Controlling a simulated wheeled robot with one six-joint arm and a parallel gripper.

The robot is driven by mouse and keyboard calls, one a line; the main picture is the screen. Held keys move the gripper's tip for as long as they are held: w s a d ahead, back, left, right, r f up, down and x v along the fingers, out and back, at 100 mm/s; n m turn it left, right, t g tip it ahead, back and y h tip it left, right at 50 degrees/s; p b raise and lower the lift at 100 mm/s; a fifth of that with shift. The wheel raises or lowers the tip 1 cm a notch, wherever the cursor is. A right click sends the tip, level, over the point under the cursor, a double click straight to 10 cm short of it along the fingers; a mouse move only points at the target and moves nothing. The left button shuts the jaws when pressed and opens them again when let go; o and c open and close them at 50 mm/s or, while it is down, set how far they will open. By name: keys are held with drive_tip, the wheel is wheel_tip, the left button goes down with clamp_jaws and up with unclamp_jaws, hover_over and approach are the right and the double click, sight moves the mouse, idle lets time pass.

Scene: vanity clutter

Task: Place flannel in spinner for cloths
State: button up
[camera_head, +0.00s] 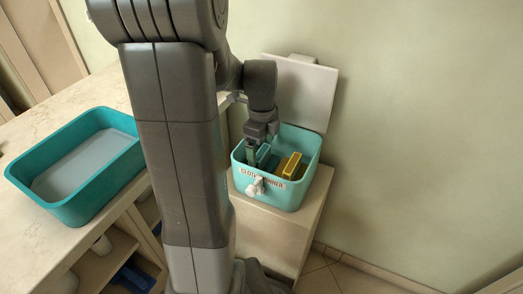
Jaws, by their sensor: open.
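The spinner (293,195) is a teal, open-topped box with a partly hidden label reading like "CLOTH SPINNER" and a white knob on its front. Its pale lid (305,92) stands raised at the back. My gripper (257,146) is open, pointing down at the left part of the spinner's opening. A green piece (263,155) shows right by the fingertips, inside the rim. A yellow piece (292,166) stands in the spinner to the right, apart from my gripper. I cannot tell which piece is the flannel. The spinner's floor is mostly hidden.
The spinner stands on a pale cabinet (262,232) against the wall. A large teal tray (75,207) sits on the marble counter (50,135) at left, holding a flat grey-blue surface. Below are shelves with a blue item (135,277). My arm hides the middle.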

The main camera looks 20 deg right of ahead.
sight(262, 152)
wheel_tip(262, 152, up, 9)
drive_tip(key=p, duration=0.2)
drive_tip(key=shift+f, duration=0.15)
idle(1.0)
